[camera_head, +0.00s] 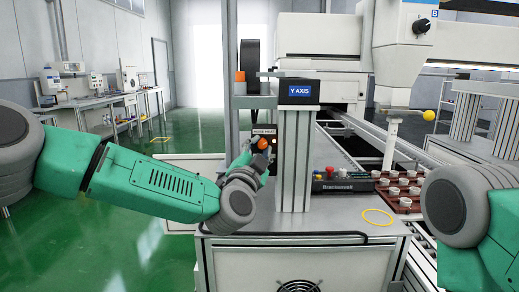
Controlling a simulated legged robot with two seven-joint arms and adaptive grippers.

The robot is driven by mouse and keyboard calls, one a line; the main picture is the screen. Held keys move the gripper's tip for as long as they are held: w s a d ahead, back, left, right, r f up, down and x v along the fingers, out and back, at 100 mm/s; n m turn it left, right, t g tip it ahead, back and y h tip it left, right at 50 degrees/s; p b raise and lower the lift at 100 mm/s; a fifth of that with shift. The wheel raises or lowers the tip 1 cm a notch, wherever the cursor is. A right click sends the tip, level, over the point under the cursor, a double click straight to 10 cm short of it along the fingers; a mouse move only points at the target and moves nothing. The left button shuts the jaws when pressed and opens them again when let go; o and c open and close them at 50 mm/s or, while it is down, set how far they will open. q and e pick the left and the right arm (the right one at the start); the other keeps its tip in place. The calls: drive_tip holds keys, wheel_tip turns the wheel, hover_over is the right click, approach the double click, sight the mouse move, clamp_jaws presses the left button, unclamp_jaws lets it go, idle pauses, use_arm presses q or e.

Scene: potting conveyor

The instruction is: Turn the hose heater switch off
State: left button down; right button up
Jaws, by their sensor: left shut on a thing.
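The hose heater panel (264,132) is a small dark box with a light label reading roughly "HOSE HEAT", fixed to a grey post behind the bench. My left gripper (260,148) is right in front of this panel, at the end of the green arm from the left. It is shut on the switch as far as I can see; its fingers and wrist hide the switch and its position. An orange spot shows at the fingers. Of my right arm, only green and grey links show at the right edge; its gripper is out of view.
A metal column with a "Y AXIS" box (299,91) stands just right of the panel. On the bench (330,222) are a yellow ring (377,217), a black cable and a small control box (338,187). A brown tray (402,203) with several white pieces is at the right.

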use_arm(q)
drive_tip(key=shift+s+d+r+n, duration=0.15)
drive_tip(key=shift+d+n, duration=0.2)
drive_tip(key=shift+n, duration=0.15)
drive_tip(key=shift+n+t+y, duration=0.6)
drive_tip(key=shift+n, duration=0.5)
drive_tip(key=n+y, duration=0.1)
drive_tip(key=n, duration=0.1)
drive_tip(key=n+y, duration=0.1)
drive_tip(key=n, duration=0.1)
drive_tip(key=n+y+b, duration=0.1)
drive_tip(key=n, duration=0.1)
drive_tip(key=shift+d+f+n+t, duration=0.15)
drive_tip(key=shift+f+n+t, duration=0.15)
drive_tip(key=shift+t, duration=0.1)
drive_tip(key=shift+n+y, duration=1)
drive_tip(key=shift+n, duration=0.6)
drive_tip(key=shift+n+y, duration=1)
drive_tip(key=shift+n, duration=0.6)
drive_tip(key=c, duration=1.4)
unclamp_jaws()
drive_tip(key=shift+o, duration=0.3)
drive_tip(key=shift+s+r, duration=0.15)
drive_tip(key=shift+r, duration=0.05)
